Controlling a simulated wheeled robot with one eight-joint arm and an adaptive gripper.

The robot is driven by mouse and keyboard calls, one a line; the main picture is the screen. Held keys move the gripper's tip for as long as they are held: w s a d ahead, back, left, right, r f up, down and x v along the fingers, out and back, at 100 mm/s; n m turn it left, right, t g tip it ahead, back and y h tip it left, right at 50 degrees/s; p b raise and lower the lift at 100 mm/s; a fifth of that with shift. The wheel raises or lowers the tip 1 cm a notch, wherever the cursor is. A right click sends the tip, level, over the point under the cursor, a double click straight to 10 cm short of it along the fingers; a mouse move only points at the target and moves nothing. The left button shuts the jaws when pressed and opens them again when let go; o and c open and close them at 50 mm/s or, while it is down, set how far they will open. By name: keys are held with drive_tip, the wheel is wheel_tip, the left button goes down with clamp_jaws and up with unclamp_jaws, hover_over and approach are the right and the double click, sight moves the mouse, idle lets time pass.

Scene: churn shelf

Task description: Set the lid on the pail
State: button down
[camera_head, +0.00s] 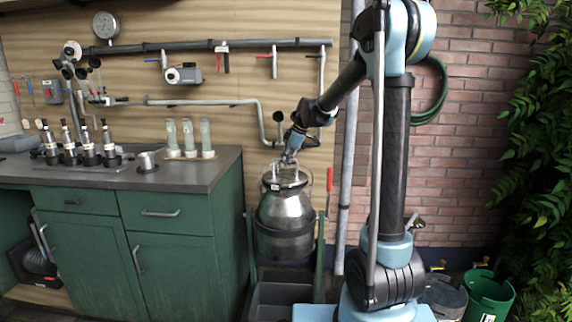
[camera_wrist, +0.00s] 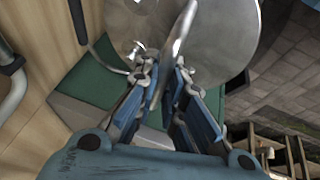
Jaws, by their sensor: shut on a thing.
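The steel pail (camera_head: 285,215) stands upright in a dark band on a frame to the right of the green cabinet. My gripper (camera_head: 289,160) points down over the pail's mouth. In the wrist view my gripper's blue-backed fingers (camera_wrist: 168,72) are closed on the upright handle of the shiny round lid (camera_wrist: 228,38). The lid fills the top of that view. In the head view the lid (camera_head: 285,183) is at the top of the pail, below my gripper. I cannot tell whether it touches the rim, which is partly hidden.
The grey counter (camera_head: 218,165) left of the pail holds several bottles, a metal cup (camera_head: 147,161) and pale tubes (camera_head: 189,138). A pipe (camera_head: 262,120) runs down the wall close to my gripper. Grey bins (camera_head: 280,300) sit below the pail. A green bucket (camera_head: 490,296) stands at right.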

drive_tip(key=shift+f, duration=0.15)
idle(0.8)
drive_tip(key=c, duration=1.6)
unclamp_jaws()
drive_tip(key=v, duration=1.2)
drive_tip(key=s+d+f+m+h, duration=0.1)
drive_tip(key=s+d+f+m, duration=0.5)
drive_tip(key=s, duration=0.6)
drive_tip(key=s+d+f+m+h, duration=0.2)
drive_tip(key=s+d+f+m, duration=0.4)
drive_tip(key=s, duration=0.7)
drive_tip(key=s+d+f+m+h, duration=0.1)
drive_tip(key=s+d+f+m, duration=0.4)
drive_tip(key=s+f, duration=0.5)
drive_tip(key=s+d, duration=0.2)
drive_tip(key=s, duration=0.1)
drive_tip(key=shift+s+d+m, duration=0.2)
drive_tip(key=shift+d+m, duration=0.2)
